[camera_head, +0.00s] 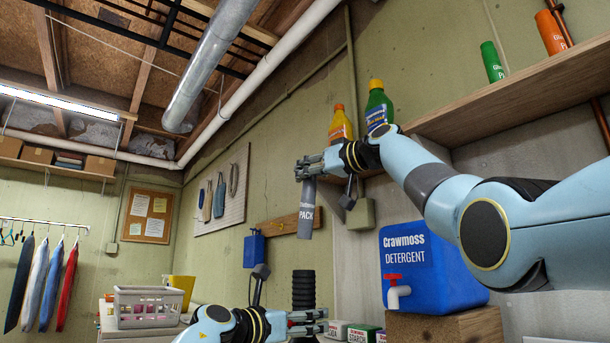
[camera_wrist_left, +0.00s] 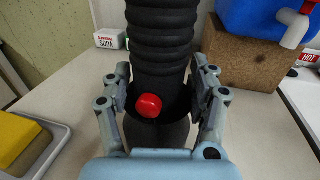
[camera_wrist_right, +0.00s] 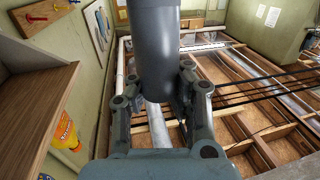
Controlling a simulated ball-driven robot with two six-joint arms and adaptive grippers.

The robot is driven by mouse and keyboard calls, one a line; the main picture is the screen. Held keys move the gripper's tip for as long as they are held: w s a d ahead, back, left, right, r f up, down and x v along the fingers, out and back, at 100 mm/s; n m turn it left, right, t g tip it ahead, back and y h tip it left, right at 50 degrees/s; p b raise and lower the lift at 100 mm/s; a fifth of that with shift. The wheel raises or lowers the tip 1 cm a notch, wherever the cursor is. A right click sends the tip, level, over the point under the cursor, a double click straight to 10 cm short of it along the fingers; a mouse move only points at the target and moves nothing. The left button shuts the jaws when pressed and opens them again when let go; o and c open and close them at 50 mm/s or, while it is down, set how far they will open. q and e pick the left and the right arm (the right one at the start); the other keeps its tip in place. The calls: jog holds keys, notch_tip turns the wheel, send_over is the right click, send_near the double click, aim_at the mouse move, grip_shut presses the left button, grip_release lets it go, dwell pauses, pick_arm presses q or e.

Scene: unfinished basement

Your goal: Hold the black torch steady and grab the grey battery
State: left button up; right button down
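The black torch (camera_head: 303,287) stands upright with a ribbed body. It also fills the middle of the left wrist view (camera_wrist_left: 160,45), with a red button (camera_wrist_left: 149,105) on its near side. My left gripper (camera_head: 318,322) has its fingers closed around the torch's lower part. The grey battery (camera_head: 306,215), a cylinder with "PACK" lettering, hangs almost upright from my right gripper (camera_head: 308,168), whose fingers are shut on its upper end. It also shows between the fingers in the right wrist view (camera_wrist_right: 155,45). The battery is above the torch, clear of it. The torch's base is partly hidden.
A blue detergent container (camera_head: 430,262) with a red-handled tap stands on a brown block (camera_head: 450,327) at right. Small boxes (camera_head: 360,332) stand beside the torch. A grey basket (camera_head: 145,306) is at left. A wooden shelf (camera_head: 500,105) with bottles is above right.

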pick_arm(q)
jog(key=shift+o, duration=0.3)
jog(key=v, duration=1.2)
jog(key=shift+f, duration=0.15)
